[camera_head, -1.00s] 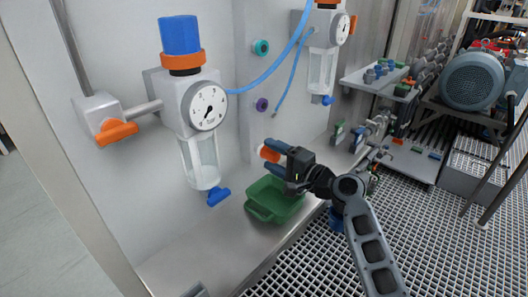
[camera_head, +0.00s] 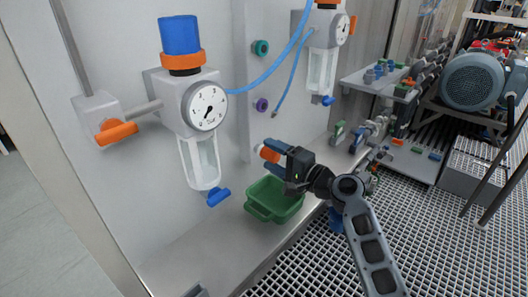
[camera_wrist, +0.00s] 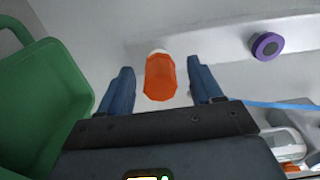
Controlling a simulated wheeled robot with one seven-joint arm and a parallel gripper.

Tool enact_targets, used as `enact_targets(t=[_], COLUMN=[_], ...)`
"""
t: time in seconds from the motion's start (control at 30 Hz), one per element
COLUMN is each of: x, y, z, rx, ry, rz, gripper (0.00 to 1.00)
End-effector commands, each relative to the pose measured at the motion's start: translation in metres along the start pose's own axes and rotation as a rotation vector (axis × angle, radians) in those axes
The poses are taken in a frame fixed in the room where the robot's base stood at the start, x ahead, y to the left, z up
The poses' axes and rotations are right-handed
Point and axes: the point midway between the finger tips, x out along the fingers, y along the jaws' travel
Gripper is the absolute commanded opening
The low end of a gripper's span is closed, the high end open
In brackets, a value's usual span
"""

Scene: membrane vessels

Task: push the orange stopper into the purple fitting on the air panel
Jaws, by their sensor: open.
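The orange stopper (camera_head: 269,154) has a white end and sits between the fingers of my gripper (camera_head: 279,157). In the wrist view the stopper (camera_wrist: 160,77) lies between the two open blue fingers (camera_wrist: 160,90), with a gap on each side. What supports it cannot be told. The purple fitting (camera_head: 262,105) is a ring on the pale panel, above and slightly left of my gripper in the head view. In the wrist view the fitting (camera_wrist: 267,46) is at upper right, apart from the stopper.
A green bin (camera_head: 259,211) stands on the metal ledge below my gripper. A teal fitting (camera_head: 261,47) is above the purple one. A blue hose (camera_head: 262,82) crosses the panel. A gauge unit (camera_head: 206,107) with an orange-handled valve (camera_head: 116,132) is at left.

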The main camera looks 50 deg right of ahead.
Motion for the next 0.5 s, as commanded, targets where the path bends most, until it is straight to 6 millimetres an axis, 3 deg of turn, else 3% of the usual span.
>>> enact_targets(t=[0.37, 0.5], x=[0.0003, 0.0002], y=[0.0, 0.0], z=[0.0005, 0.0004], rx=[0.0, 0.0], ry=[-0.001, -0.001], rz=[0.0, 0.0], gripper=[0.65, 0.54])
